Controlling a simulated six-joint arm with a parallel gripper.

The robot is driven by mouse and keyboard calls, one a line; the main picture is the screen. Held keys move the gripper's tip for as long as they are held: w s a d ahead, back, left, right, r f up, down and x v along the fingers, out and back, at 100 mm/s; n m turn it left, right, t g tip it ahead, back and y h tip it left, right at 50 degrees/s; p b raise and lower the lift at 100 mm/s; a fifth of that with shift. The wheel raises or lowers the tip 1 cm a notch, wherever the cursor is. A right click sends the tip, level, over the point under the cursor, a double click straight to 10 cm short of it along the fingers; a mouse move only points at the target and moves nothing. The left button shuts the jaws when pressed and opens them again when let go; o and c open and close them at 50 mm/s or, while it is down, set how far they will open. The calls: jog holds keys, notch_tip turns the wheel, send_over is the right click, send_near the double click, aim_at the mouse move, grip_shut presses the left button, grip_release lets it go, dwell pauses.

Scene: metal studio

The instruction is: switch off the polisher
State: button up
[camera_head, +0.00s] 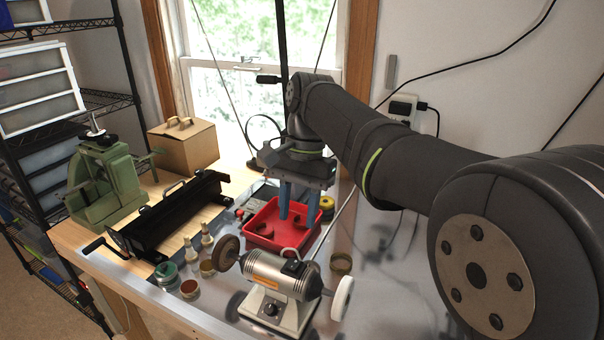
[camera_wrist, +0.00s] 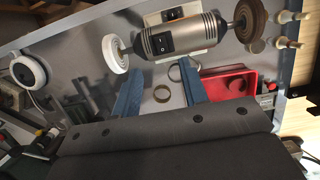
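The polisher (camera_head: 279,281) stands at the front of the metal bench top, with a ribbed silver body, a brown wheel (camera_head: 226,252) on the left and a white wheel (camera_head: 341,298) on the right. A black rocker switch (camera_head: 293,268) sits on top of the body, and a dial (camera_head: 270,308) is on the base front. In the wrist view the polisher (camera_wrist: 186,43) is at the top, its black switch (camera_wrist: 161,44) facing the camera. My gripper (camera_head: 291,222) has two blue fingers pointing down, apart and empty, behind the polisher. In the wrist view my gripper (camera_wrist: 160,85) shows the gap between the fingers.
A red tray (camera_head: 264,240) lies below and behind my gripper. Small jars (camera_head: 167,273) and pale bottles (camera_head: 207,239) stand left of the polisher.

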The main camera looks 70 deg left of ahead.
notch_tip(320, 180, up, 7)
send_over(292, 267)
jog(key=w+a, duration=0.4)
jog(key=shift+s+d+r, duration=0.1)
jog(key=shift+s+d, duration=0.05)
jog(key=shift+s, duration=0.1)
jog(key=x, duration=1.7)
jog(key=shift+f, duration=0.25)
